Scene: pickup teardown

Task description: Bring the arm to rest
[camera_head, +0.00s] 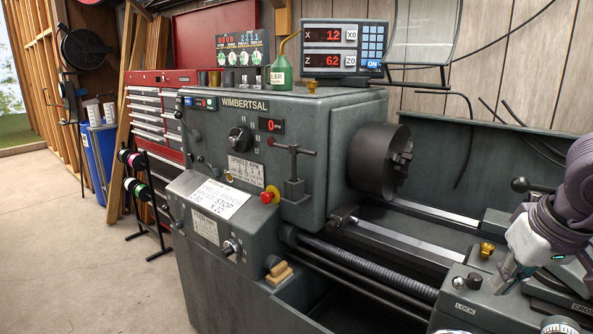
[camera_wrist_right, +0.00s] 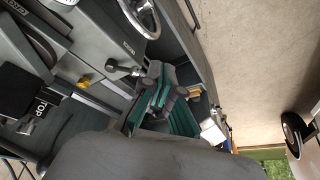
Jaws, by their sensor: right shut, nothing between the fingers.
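My right arm comes in from the right edge of the head view, and its gripper (camera_head: 503,272) hangs low over the lathe carriage (camera_head: 465,305). I cannot tell whether it touches the carriage. In the right wrist view the fingers of the right gripper (camera_wrist_right: 163,88) are shut with nothing held between them. My left gripper is in neither view.
The grey lathe (camera_head: 225,255) fills the middle, with its round chuck (camera_head: 375,163) left of my arm. A green oil can (camera_head: 281,73) and a digital readout (camera_head: 343,48) stand on top. A red tool chest (camera_head: 160,82) stands behind. Open concrete floor (camera_head: 60,260) lies left.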

